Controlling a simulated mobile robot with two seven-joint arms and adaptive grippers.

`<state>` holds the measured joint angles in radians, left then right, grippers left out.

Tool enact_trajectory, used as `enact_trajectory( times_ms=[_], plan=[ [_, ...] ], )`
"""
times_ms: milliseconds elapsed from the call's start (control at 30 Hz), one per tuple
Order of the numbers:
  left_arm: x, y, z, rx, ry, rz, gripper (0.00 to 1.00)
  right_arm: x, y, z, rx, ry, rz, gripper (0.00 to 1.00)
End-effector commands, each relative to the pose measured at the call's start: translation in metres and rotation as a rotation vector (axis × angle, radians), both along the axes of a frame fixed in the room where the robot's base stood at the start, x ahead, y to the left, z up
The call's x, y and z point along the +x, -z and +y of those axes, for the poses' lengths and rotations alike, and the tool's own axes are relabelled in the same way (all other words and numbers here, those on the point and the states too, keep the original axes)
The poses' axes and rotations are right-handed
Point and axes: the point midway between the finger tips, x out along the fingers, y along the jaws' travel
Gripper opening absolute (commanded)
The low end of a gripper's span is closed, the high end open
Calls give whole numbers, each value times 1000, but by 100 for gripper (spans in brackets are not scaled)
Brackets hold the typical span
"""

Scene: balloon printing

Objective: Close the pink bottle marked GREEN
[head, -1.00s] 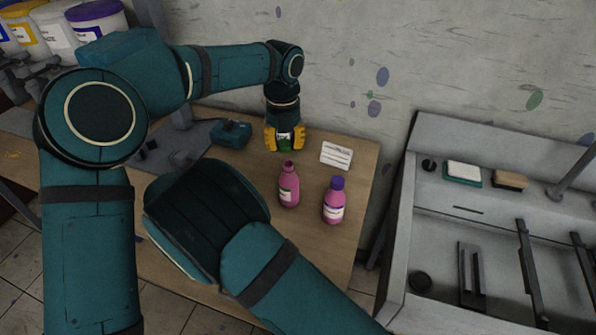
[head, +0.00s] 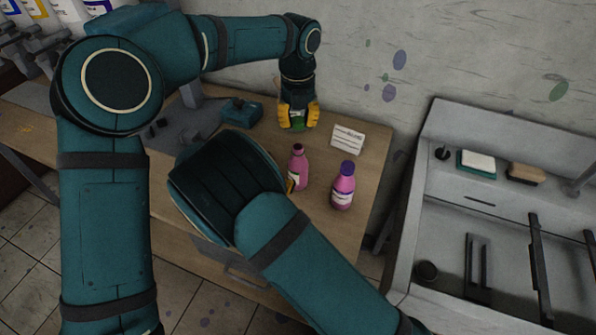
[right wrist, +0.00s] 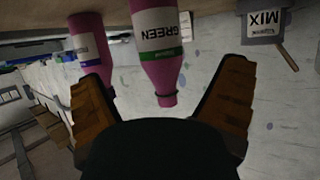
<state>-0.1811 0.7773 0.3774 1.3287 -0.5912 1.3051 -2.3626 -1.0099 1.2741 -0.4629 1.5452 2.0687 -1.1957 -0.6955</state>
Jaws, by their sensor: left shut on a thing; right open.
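The pink bottle marked GREEN (head: 299,173) stands upright on the table with its neck uncapped. In the right wrist view, the GREEN bottle (right wrist: 160,55) appears upside down between the fingers of my right gripper (right wrist: 163,78). That gripper is open with gaps on both sides of the bottle. In the head view my right arm hides most of it, and a yellow finger shows at the bottle's left side. My left gripper (head: 299,117) is shut on a green cap (head: 299,123), behind the bottle and above the table's back part.
A second pink bottle with a purple cap (head: 343,188) stands close to the right. A white card (head: 347,139) is at the back by the wall. A teal device (head: 241,113) sits at the back left. A grey sink unit (head: 425,235) stands right of the table.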

Motion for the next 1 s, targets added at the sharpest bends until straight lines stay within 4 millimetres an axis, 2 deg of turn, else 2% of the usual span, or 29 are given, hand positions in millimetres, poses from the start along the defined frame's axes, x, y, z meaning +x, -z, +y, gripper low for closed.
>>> enact_trajectory(
  times_ms=[200,400,867,967,1000],
  plan=[
    [0,0,0,0,0,0,23,20,15,-30,-3,1,0,94],
    [0,0,0,0,0,0,23,33,24,-48,-1,1,1,94],
    [0,0,0,0,0,0,23,38,28,-54,-1,0,1,94],
    [0,0,0,0,0,0,23,38,28,-54,-1,0,1,64],
    [0,0,0,0,0,0,23,38,28,-54,-1,0,1,49]
  ],
)
